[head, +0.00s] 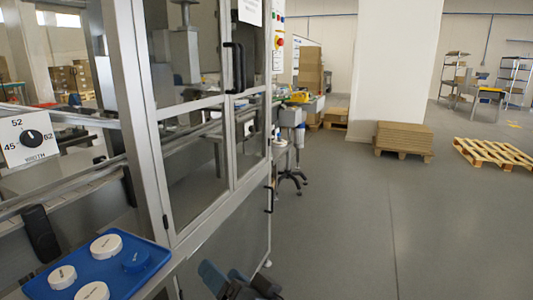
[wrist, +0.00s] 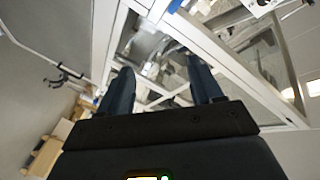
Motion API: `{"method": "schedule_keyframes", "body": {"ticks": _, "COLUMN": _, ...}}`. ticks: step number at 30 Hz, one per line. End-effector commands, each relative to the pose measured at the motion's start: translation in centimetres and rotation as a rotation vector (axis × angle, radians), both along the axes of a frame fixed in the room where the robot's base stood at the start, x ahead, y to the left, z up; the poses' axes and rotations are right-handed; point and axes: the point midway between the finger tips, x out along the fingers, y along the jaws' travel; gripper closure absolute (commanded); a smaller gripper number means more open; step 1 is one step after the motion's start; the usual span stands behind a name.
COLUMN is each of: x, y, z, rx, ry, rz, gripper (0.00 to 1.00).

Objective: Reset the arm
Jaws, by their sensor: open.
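My gripper (wrist: 163,90) shows in the wrist view with its two dark blue fingers apart and nothing between them. In the head view my gripper (head: 232,280) shows at the bottom edge, low in front of the machine and right of the blue tray (head: 152,272); it touches nothing that I can see. The rest of my arm is out of the picture.
The framed machine with glass doors (head: 195,150) fills the left side. White round lids (head: 106,245) and a blue one (head: 135,261) lie on the tray. A width dial (head: 31,138) is at far left. Open grey floor (head: 390,220) lies right, with pallets (head: 492,153) beyond.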

Motion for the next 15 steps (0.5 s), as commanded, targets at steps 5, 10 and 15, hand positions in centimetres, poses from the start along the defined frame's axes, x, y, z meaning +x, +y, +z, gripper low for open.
{"method": "schedule_keyframes", "body": {"ticks": 5, "x": -4.4, "y": -6.2, "z": -4.5, "rx": -0.075, "ry": -0.001, "rz": -0.133, "gripper": 0.35}}
{"method": "schedule_keyframes", "body": {"ticks": 10, "x": -9.3, "y": -11.6, "z": -7.2, "rx": -0.164, "ry": -0.013, "rz": -0.246, "gripper": 0.35}}
{"method": "schedule_keyframes", "body": {"ticks": 15, "x": -14.9, "y": -16.4, "z": -8.6, "rx": -0.264, "ry": -0.027, "rz": -0.343, "gripper": 0.35}}
